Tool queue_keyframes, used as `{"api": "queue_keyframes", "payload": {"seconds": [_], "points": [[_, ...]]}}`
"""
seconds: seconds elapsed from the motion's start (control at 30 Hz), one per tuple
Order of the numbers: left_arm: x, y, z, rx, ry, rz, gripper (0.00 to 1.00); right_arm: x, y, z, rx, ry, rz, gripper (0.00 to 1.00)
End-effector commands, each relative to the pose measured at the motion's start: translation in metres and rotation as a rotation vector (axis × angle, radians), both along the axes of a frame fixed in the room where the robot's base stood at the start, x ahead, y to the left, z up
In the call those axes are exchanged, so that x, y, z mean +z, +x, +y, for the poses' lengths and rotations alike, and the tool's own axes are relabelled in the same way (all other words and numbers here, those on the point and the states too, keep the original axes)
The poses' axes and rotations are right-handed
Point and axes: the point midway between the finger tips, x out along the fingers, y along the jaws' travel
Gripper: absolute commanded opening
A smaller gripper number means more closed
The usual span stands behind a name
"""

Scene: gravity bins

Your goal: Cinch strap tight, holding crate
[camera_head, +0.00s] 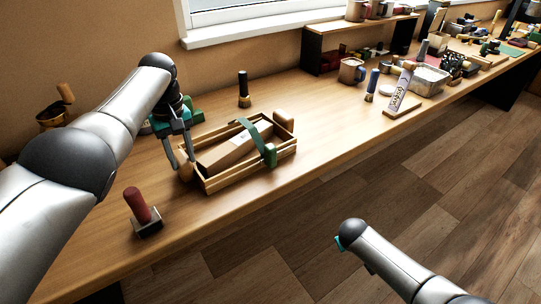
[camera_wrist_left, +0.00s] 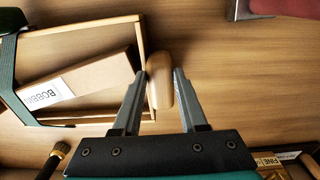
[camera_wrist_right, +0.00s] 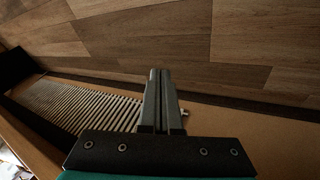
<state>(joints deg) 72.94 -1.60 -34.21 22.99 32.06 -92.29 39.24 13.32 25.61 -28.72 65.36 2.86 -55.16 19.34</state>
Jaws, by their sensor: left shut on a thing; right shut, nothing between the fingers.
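The wooden crate (camera_head: 246,172) stands upright on the bench and holds a cardboard box (camera_head: 235,146), whose label shows in the left wrist view (camera_wrist_left: 58,92). A green strap (camera_head: 252,130) runs over the box and crate, with a green buckle (camera_head: 270,156) on the near side. I cannot tell how tight the strap is. My left gripper (camera_head: 180,163) is shut on the crate's rounded left end handle (camera_wrist_left: 160,82). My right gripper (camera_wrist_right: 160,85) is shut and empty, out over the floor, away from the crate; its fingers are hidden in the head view.
A red-handled tool (camera_head: 138,206) stands left of the crate near the front edge. A black-handled tool (camera_head: 243,88) stands behind.

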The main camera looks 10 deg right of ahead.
Motion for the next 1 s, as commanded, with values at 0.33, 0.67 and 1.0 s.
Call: {"api": "queue_keyframes", "payload": {"seconds": [0.33, 0.67, 1.0], "points": [[-0.003, -0.002, 0.000, 0.000, 0.000, 0.007, 0.00, 0.138, 0.076, -0.035, -0.106, -0.140, -0.135, 0.00], [-0.003, -0.002, 0.000, 0.000, 0.000, 0.007, 0.00, 0.210, 0.113, 0.022, -0.109, 0.003, -0.149, 0.00], [-0.003, -0.002, 0.000, 0.000, -0.001, 0.006, 0.00, 0.289, 0.139, 0.155, 0.120, 0.354, -0.100, 0.00]]}}
